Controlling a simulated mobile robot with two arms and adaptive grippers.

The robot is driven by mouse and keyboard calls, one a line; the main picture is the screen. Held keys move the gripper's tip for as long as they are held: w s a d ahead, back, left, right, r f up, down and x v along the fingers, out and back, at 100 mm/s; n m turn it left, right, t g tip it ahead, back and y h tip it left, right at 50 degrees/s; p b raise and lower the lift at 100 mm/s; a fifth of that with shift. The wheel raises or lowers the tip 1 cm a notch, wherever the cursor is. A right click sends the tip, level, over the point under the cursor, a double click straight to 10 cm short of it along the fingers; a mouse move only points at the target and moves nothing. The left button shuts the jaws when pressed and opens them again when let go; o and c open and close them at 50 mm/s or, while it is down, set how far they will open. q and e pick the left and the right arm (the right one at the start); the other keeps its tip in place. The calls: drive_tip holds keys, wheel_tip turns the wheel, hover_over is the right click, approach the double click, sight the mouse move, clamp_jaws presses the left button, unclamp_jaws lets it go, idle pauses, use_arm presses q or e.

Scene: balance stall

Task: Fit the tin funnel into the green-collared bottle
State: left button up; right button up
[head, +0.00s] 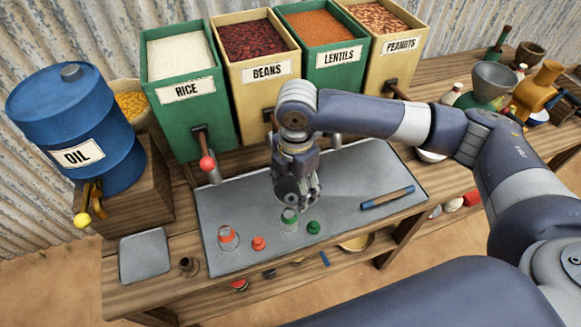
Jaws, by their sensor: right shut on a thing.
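The green-collared bottle (289,225) is small and clear and stands upright on the grey mat, near its front edge. My right gripper (298,200) points down directly over the bottle's mouth. It is shut on a small grey thing that looks like the tin funnel, mostly hidden by the fingers. I cannot tell whether the funnel's spout is inside the bottle's neck or just above it. My left gripper is not in view.
A red-collared bottle (228,238), a red stopper (258,243) and a green stopper (313,227) stand close by on the mat (235,200). A blue-and-brown bar (387,197) lies right. Bins and an oil drum (75,125) line the back.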

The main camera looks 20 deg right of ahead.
sight(290, 192)
drive_tip(key=n, duration=0.1)
drive_tip(key=w+n+p, duration=0.1)
drive_tip(key=r+n, duration=0.1)
drive_tip(key=n, duration=0.1)
drive_tip(key=shift+w+a+p, duration=0.15)
drive_tip(key=shift+a+p, duration=0.1)
drive_tip(key=shift+p, duration=0.1)
drive_tip(key=shift+w+f+n, duration=0.15)
drive_tip(key=shift+n, duration=0.35)
wheel_tip(290, 192, down, 5)
drive_tip(key=b, duration=0.5)
use_arm(q)
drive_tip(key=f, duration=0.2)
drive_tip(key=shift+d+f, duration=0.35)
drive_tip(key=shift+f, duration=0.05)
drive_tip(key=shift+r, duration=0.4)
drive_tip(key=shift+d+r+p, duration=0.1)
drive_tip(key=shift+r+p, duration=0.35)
drive_tip(key=shift+p, duration=0.2)
use_arm(e)
drive_tip(key=shift+f, duration=0.15)
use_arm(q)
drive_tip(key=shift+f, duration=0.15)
use_arm(e)
drive_tip(key=shift+f, duration=1.45)
drive_tip(key=o, duration=1)
